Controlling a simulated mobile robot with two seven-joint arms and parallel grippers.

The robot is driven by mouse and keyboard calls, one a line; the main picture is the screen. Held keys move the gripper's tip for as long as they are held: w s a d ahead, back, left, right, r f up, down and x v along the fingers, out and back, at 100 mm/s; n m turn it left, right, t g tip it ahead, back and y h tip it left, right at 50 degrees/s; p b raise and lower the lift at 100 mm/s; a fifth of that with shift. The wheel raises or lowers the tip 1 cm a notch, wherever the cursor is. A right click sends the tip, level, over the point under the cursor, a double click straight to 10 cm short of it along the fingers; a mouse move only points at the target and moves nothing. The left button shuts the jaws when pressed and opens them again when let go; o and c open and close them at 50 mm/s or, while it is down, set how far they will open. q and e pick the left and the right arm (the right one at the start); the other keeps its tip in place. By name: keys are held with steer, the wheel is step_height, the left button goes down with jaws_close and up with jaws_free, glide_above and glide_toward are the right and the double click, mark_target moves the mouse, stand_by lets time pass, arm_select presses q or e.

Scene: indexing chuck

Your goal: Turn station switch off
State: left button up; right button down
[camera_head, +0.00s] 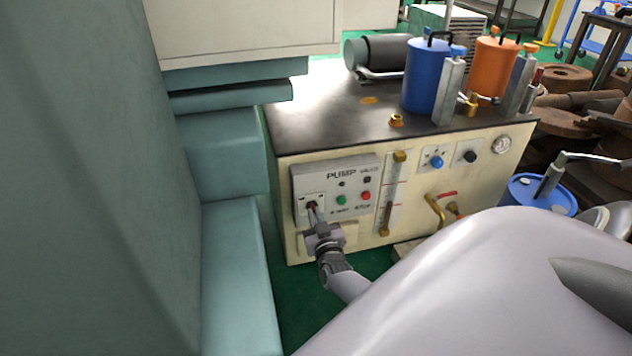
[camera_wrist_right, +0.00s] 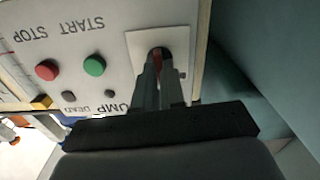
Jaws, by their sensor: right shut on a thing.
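The station switch (camera_head: 312,205) is a small dark red knob on a white plate at the lower left of the pump panel (camera_head: 360,178). My right gripper (camera_head: 316,218) is at the switch, its fingers shut on the knob. In the right wrist view the two fingers (camera_wrist_right: 160,85) close on the switch (camera_wrist_right: 159,53), and only part of the knob shows between the fingertips. The white switch plate (camera_wrist_right: 184,40) shows around it. Which way the knob points is hard to tell. My left gripper is out of view.
A green button (camera_head: 341,200) and a red button (camera_head: 366,196) sit right of the switch. A sight gauge (camera_head: 392,195) and brass valve handle (camera_head: 435,210) are farther right. A teal machine body (camera_head: 235,270) stands close on the left. Blue (camera_head: 424,75) and orange (camera_head: 492,68) canisters stand on top.

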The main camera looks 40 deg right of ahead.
steer(key=n, duration=0.2)
steer(key=shift+n, duration=1.4)
steer(key=c, duration=1.2)
jaws_free()
